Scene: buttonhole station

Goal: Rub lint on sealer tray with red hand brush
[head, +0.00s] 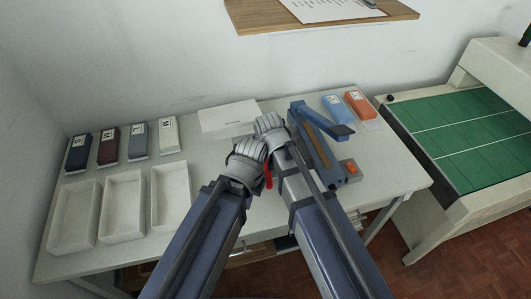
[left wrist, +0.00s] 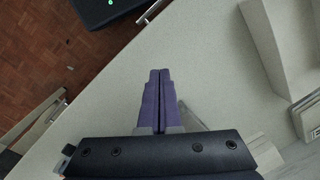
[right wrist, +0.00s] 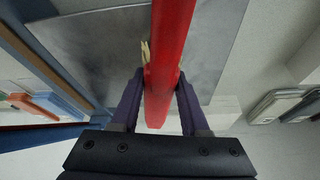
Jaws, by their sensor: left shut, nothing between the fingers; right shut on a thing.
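The red hand brush (right wrist: 168,55) is gripped by my right gripper (right wrist: 162,80), its long red body running between the two fingers. It lies over a grey metal plate (right wrist: 105,45), which looks like the sealer tray; contact cannot be told. Pale yellowish bits show beside the fingertips; I cannot tell if they are lint. In the head view a sliver of red shows between my left gripper (head: 250,160) and my right gripper (head: 270,130), and the arms hide most of the tray. The blue sealer (head: 318,145) stands just right of them. My left gripper is shut and empty above the table.
Three white trays (head: 123,174) and several labelled boxes (head: 139,138) stand on the table's left. A white box (head: 228,117) is at the back. A blue box (head: 336,107) and an orange box (head: 358,104) stand back right. A green-topped bench (head: 460,135) is at the right.

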